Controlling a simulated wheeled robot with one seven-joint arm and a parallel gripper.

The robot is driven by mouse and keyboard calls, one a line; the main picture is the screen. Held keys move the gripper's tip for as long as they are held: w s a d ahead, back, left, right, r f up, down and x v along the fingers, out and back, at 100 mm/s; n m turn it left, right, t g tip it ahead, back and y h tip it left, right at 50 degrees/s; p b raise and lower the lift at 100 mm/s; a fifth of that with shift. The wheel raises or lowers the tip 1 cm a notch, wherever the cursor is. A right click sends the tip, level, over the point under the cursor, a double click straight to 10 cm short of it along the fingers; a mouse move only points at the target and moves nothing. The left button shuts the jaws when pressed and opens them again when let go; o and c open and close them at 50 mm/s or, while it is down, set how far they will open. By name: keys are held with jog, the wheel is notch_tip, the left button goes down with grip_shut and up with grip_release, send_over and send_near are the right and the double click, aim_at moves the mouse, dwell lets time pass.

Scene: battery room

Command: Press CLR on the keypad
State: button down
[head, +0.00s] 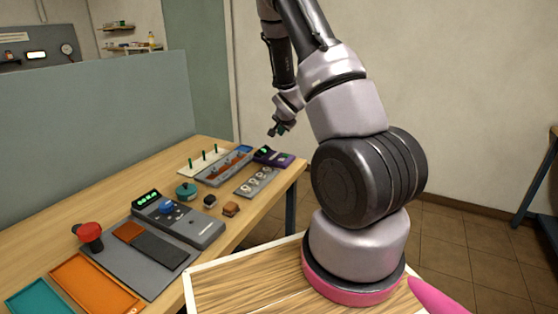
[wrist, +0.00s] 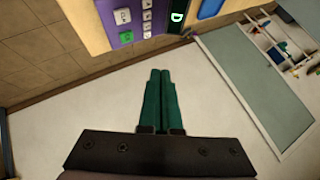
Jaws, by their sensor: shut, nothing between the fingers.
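The purple keypad (wrist: 137,34) is at the top of the wrist view, with a column of small grey keys, a larger pale key with dark lettering (wrist: 122,16) and a green key (wrist: 126,37). The pale key's lettering looks like CLR but is small. A black display (wrist: 177,18) with a green character is beside the keys. In the head view the keypad (head: 284,161) lies at the table's far right corner. My gripper (head: 279,130) is above it, apart from it. In the wrist view my green fingers (wrist: 159,72) are shut together and empty.
Floor lies beyond the table's right edge.

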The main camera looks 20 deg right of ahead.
aim_at(281, 160)
jog(key=shift+f, duration=4.4)
jog(key=shift+f, duration=0.15)
jog(key=shift+f, duration=0.25)
jog(key=shift+f, duration=0.45)
jog(key=shift+r, duration=0.85)
jog(key=shift+r, duration=2.55)
